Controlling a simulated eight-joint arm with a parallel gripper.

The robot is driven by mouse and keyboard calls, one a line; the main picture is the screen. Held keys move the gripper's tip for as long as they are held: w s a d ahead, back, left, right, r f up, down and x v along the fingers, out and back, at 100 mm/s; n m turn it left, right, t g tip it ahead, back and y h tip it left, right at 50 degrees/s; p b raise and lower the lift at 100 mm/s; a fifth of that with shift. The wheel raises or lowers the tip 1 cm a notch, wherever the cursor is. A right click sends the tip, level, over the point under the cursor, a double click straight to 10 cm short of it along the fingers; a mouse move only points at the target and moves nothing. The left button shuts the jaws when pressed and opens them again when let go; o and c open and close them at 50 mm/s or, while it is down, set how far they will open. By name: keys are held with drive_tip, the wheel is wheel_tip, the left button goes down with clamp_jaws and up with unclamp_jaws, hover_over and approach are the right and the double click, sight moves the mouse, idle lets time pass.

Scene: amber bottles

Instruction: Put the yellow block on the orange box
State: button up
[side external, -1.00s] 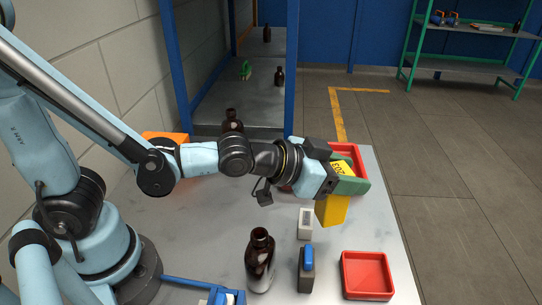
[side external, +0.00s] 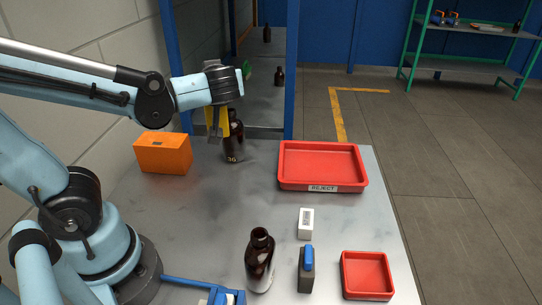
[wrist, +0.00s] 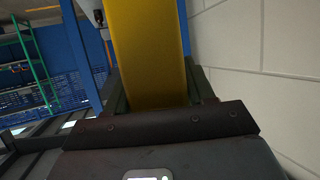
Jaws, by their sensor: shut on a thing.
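The yellow block (side external: 224,119) is held in my gripper (side external: 217,135), up off the table in the side external view and partly hidden by the fingers. In the wrist view the yellow block (wrist: 150,50) fills the space between the two dark fingers of my gripper (wrist: 158,92). The orange box (side external: 163,155) stands on the table's left side, by the wall. My gripper is to the right of the orange box and higher than its top, apart from it.
A brown bottle (side external: 234,148) stands right behind or beside my gripper. A red REJECT tray (side external: 322,184) is to the right. Nearer are another brown bottle (side external: 260,262), a white block (side external: 306,223), a blue-topped grey item (side external: 307,270) and a small red tray (side external: 367,291).

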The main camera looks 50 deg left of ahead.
drive_tip(key=s+a+r+n+g+y, duration=0.1)
drive_tip(key=s+a+r+n+g, duration=0.3)
drive_tip(key=s+a+r+g, duration=0.1)
drive_tip(key=s+a+f, duration=0.4)
drive_tip(key=a+f, duration=0.6)
drive_tip(key=a, duration=0.1)
drive_tip(key=shift+s+f, duration=0.25)
drive_tip(key=shift+f, duration=0.05)
drive_tip(key=o, duration=1.1)
drive_tip(key=shift+o, duration=0.2)
